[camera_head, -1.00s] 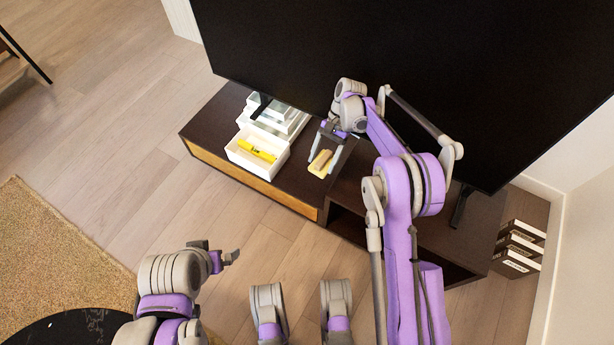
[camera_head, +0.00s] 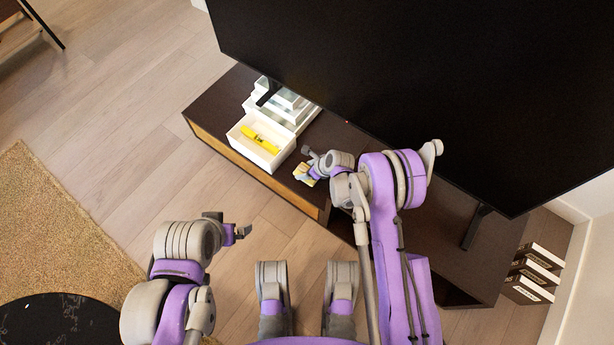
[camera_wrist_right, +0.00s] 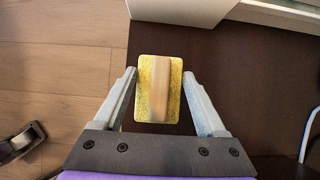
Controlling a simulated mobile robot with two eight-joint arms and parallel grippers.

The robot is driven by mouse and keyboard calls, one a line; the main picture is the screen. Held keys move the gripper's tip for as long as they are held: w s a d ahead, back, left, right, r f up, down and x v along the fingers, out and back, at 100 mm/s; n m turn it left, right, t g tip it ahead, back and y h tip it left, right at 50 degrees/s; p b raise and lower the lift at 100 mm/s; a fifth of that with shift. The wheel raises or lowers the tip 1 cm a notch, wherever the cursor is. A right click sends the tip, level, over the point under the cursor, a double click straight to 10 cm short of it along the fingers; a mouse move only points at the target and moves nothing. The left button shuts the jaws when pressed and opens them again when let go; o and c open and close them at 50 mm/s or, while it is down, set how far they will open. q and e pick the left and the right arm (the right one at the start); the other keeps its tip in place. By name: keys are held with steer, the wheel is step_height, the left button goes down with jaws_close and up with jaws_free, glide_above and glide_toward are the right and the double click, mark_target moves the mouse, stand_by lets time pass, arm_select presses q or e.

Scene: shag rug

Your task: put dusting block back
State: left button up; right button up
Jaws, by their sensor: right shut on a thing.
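The dusting block (camera_wrist_right: 158,88), a yellow sponge-like pad with a pale tan grip bar along its middle, is between the two fingers of my right gripper (camera_wrist_right: 158,76). My right gripper is shut on it. In the head view only part of the block (camera_head: 304,173) shows, over the dark cabinet near its front edge, below my right gripper (camera_head: 308,163). I cannot tell whether the block touches the cabinet top. An open white box (camera_head: 236,140) stands left of the block with a yellow item (camera_head: 259,138) inside. My left gripper (camera_head: 240,232) is low at left, away from the cabinet, its opening unclear.
White stepped boxes (camera_head: 292,106) stand behind the open box. A large black screen (camera_head: 410,70) rises above the cabinet (camera_head: 215,100). Dark boxes with white labels (camera_head: 532,275) are on the floor at right. Wood floor (camera_head: 120,130) is clear in front of the cabinet.

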steer(key=shift+f+b, duration=0.6)
steer(key=shift+f, duration=1.95)
steer(key=shift+f, duration=0.1)
steer(key=o, duration=1.4)
steer(key=p+v, duration=0.3)
steer(key=v, duration=0.9)
